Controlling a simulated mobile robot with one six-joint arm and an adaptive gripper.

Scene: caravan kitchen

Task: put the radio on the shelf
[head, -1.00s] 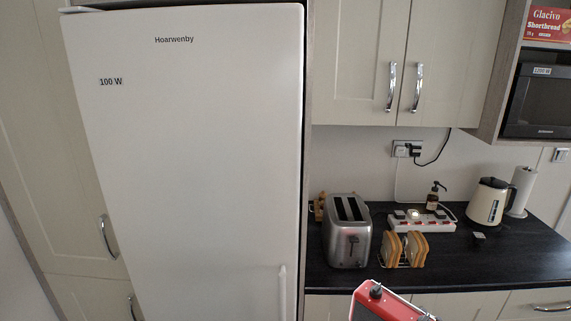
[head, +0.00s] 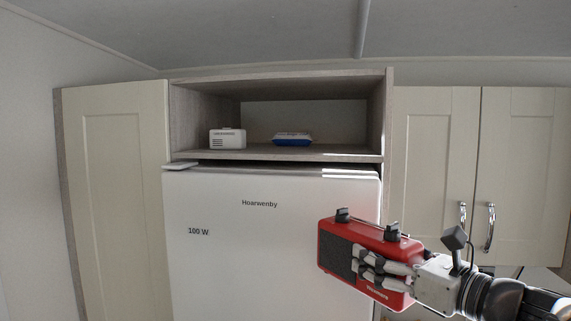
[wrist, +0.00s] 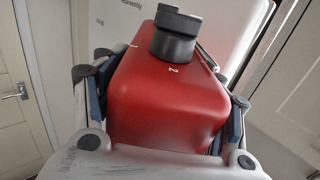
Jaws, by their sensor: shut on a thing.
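The red radio (head: 340,232) has a dark speaker front and black knobs on top. My gripper (head: 372,265) is shut on it and holds it in the air in front of the fridge's upper right part. In the wrist view the radio (wrist: 170,105) sits between both fingers of my gripper (wrist: 165,115), with a black knob toward the camera. The open shelf (head: 300,154) is a grey wood niche above the fridge, higher than the radio. A white box (head: 227,139) stands on its left and a blue and white packet (head: 292,139) lies near its middle. The shelf's right part is bare.
The white fridge (head: 260,220) stands under the shelf, its door shut. The niche's right side panel (head: 388,115) separates it from closed wall cupboards (head: 435,150). A tall cream cupboard (head: 118,190) is at left. The ceiling (head: 270,35) is close above the niche.

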